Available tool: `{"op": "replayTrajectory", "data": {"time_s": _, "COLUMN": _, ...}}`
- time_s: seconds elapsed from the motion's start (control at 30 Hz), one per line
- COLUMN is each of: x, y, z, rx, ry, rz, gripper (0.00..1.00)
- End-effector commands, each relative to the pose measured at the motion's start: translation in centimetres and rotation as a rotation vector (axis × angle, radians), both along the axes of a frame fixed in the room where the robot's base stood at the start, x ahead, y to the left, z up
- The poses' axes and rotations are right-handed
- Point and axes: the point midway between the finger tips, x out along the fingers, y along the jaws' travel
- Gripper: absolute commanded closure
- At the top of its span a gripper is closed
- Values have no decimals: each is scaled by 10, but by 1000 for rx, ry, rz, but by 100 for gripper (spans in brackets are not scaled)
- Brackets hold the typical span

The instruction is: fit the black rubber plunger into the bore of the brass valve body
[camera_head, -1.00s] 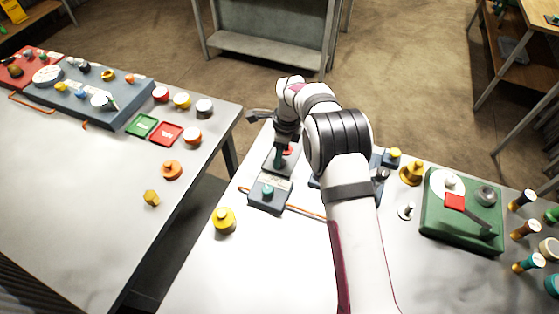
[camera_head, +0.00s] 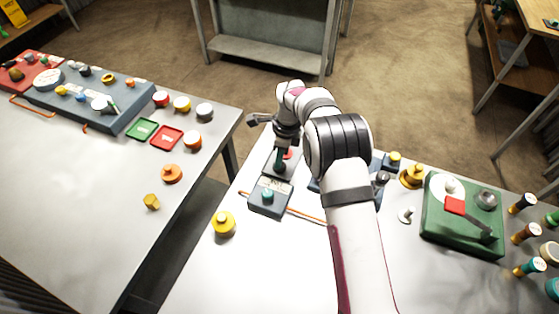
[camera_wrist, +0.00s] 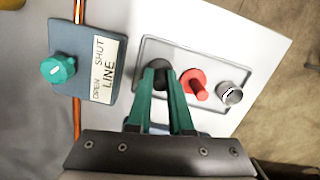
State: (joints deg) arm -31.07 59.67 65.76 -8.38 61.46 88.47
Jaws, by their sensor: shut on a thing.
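The black plunger (camera_wrist: 160,67) stands in a shallow grey tray (camera_wrist: 212,70) in the wrist view, at the left of a red piece. My gripper (camera_wrist: 163,78) has its green fingers shut on the plunger, seen from above; the fingers hide part of it. In the head view my gripper (camera_head: 280,166) reaches down over the tray on the near table. A brass-coloured stepped piece (camera_head: 412,175) stands to the right of my arm; I cannot tell whether it is the valve body, and no bore shows. My arm hides part of the table.
Beside the plunger stand the red piece (camera_wrist: 193,84) and a metal piece (camera_wrist: 230,94). A blue-grey box with a teal knob (camera_wrist: 58,68) is close by, with an orange cable. A yellow piece (camera_head: 223,224) and a green block (camera_head: 464,222) also stand on this table.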

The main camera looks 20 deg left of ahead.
Motion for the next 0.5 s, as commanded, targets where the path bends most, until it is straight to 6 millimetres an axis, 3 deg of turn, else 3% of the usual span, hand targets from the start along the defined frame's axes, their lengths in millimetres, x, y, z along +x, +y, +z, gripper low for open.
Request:
{"op": "replayTrajectory", "data": {"time_s": 0.27, "x": 1, "y": 1, "z": 40, "rx": 3, "ry": -4, "rz": 2, "gripper": 100}}
{"op": "replayTrajectory", "data": {"time_s": 0.5, "x": 4, "y": -55, "z": 73, "rx": 1, "ry": -1, "rz": -3, "gripper": 100}}
